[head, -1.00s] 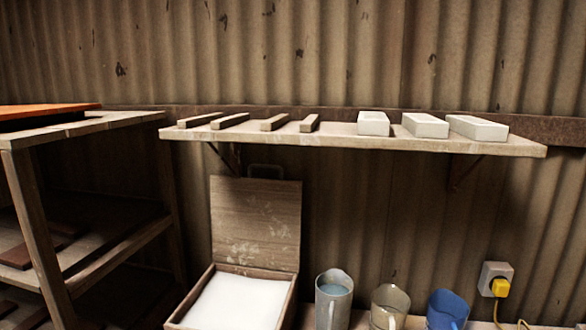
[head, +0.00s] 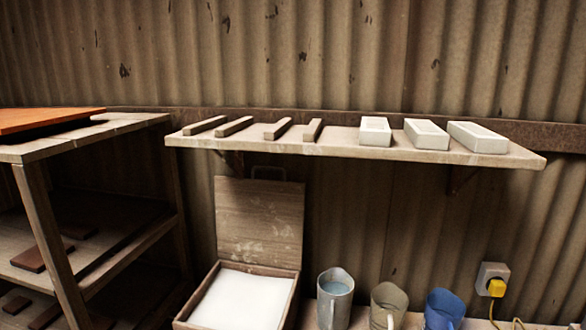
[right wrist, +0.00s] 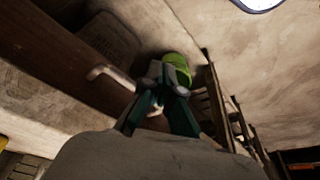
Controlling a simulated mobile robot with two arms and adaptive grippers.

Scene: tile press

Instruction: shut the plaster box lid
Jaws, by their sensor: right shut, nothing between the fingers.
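The plaster box (head: 290,303) is a wooden box at the bottom of the head view, filled with white material (head: 238,298). Its lid (head: 258,222) stands open and upright at the back edge, with white smears on its inner face. Neither gripper shows in the head view. In the right wrist view my right gripper (right wrist: 167,80) is shut and empty. The box and its lid cannot be made out in that view.
A wall shelf (head: 330,140) with bars and white blocks hangs above the box. A rack (head: 45,215) stands left. A metal jug (head: 335,300), a beige jug (head: 388,305) and a blue cup (head: 445,308) stand right. A green object (right wrist: 177,62) shows beyond my right fingers.

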